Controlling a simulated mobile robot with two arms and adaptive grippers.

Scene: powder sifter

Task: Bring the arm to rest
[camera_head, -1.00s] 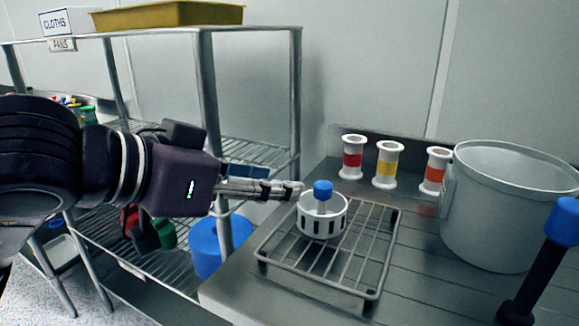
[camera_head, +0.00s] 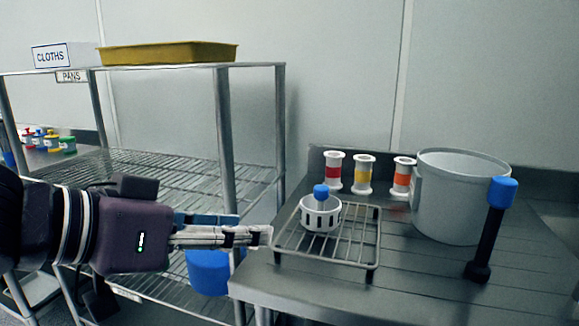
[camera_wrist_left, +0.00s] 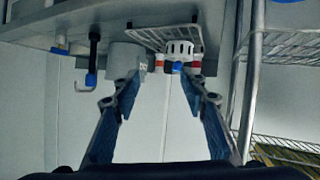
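My left gripper (camera_head: 258,236) reaches in from the left in the head view, in front of the shelf unit and left of the wire rack (camera_head: 372,252). In the left wrist view its two blue fingers (camera_wrist_left: 160,88) are spread wide with nothing between them. A white slotted sifter cup (camera_head: 321,214) with a blue knob stands upright on the rack, apart from the gripper. It shows upside down in the wrist view (camera_wrist_left: 180,48). My right gripper is not in view.
Three jars with red (camera_head: 333,172), yellow (camera_head: 363,175) and orange (camera_head: 403,178) bands stand behind the rack. A large grey pot (camera_head: 455,205) and a blue-topped black tool (camera_head: 490,230) stand right. The wire shelf unit (camera_head: 225,125) is close behind my left gripper; a blue container (camera_head: 208,272) sits low.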

